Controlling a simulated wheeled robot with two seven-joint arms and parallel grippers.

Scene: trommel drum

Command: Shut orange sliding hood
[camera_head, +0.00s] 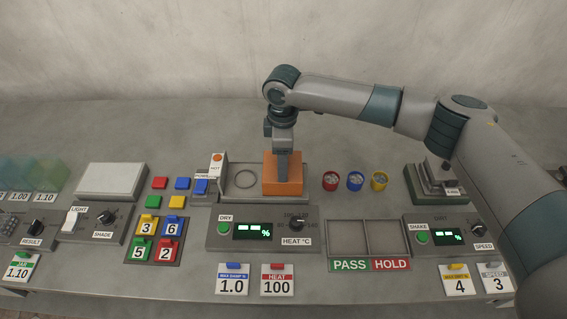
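The orange sliding hood (292,186) is a boxy block on the right part of a grey drying unit (222,201). Left of it, a round ring (244,179) on the unit's plate is uncovered. My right gripper (283,178) points down at the hood from above, its grey fingers overlapping the hood's top and front in the picture. I cannot tell whether the fingers are open or shut, or whether they touch the hood. My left gripper is not in view.
A white HOT switch block (217,169) with an orange lamp stands left of the ring. Red, blue and yellow cups (355,181) stand to the right. The DRY panel (262,231) lies in front. A PASS/HOLD tray (369,239) is at front right.

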